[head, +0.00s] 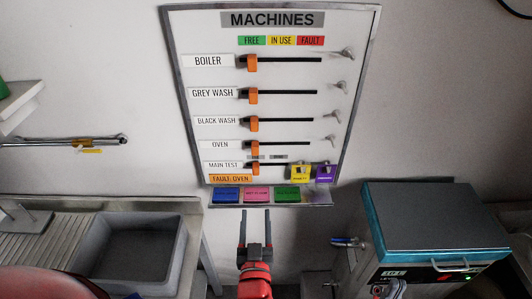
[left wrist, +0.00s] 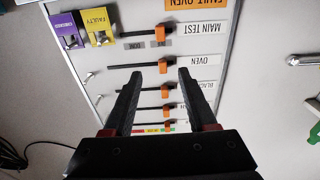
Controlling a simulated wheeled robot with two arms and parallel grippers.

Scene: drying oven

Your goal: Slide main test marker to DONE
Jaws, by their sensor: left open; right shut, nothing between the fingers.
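The MAIN TEST row is the lowest slider row on the wall board. Its orange marker (head: 256,168) sits at the left end of a short dark track, beside the MAIN TEST label (head: 222,165). The marker shows upside down in the left wrist view (left wrist: 160,34). Two small tags (head: 279,157) stand above this track; their text is too small to read surely. My left gripper (head: 255,214) is open and empty, fingers pointing up, below the board in the head view. In the left wrist view its fingertips (left wrist: 160,73) frame the OVEN marker (left wrist: 163,66), without visible contact. My right gripper is not identifiable.
Yellow (head: 300,173) and purple (head: 324,173) tags hang right of the MAIN TEST track. A ledge with blue, pink and green blocks (head: 287,194) lies below. Other orange markers sit at their tracks' left ends. A sink (head: 187,250) is left, an oven (head: 430,215) right.

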